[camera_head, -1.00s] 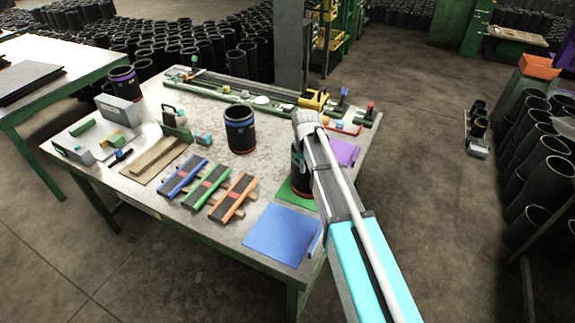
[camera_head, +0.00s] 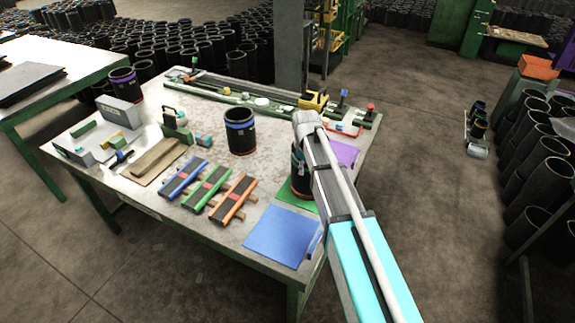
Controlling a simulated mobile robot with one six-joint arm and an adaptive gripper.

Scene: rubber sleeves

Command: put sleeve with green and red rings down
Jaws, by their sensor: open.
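A dark sleeve (camera_head: 299,183) stands upright on the green mat (camera_head: 286,194) at the right front of the table, partly behind my arm. Its rings are mostly hidden, so I cannot make out their colours. My gripper (camera_head: 298,152) is at the top of this sleeve, mostly hidden by my own wrist and arm. It is open; whether its fingers still touch the sleeve cannot be seen.
Another sleeve with a blue ring (camera_head: 240,138) stands mid-table. A blue mat (camera_head: 277,238) lies bare in front, and a purple mat (camera_head: 345,153) lies behind my arm. Coloured strips (camera_head: 208,190) lie to the left. A purple-ringed sleeve (camera_head: 123,84) stands at the far left.

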